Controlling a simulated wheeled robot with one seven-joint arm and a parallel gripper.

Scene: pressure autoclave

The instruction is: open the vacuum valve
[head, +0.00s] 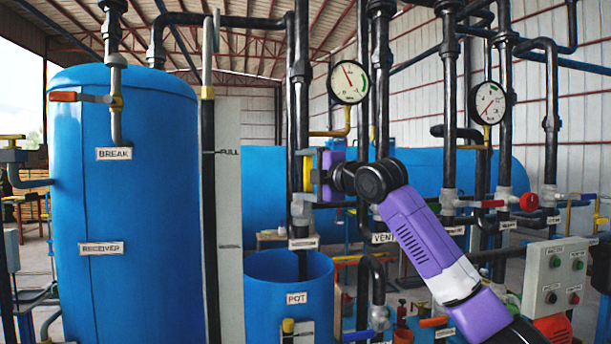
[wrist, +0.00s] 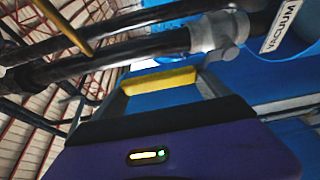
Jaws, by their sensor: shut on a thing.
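The vacuum valve has a grey body (head: 301,212) on a black vertical pipe, above the blue pot. In the wrist view its grey body (wrist: 219,36) shows beside a label (wrist: 281,28) that reads VACUUM. A yellow handle (wrist: 160,80) lies across between my fingers, roughly along the pipe. In the head view the yellow handle (head: 308,172) is upright beside the pipe. My gripper (head: 318,174) reaches in from the right and is shut on this handle. The exact contact of the fingertips is hard to see.
The open blue pot (head: 290,275) stands below the valve. A blue receiver tank (head: 125,200) fills the left. Two gauges (head: 348,82) and (head: 488,102) and several pipes stand close around my arm. A control box (head: 555,280) is at the lower right.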

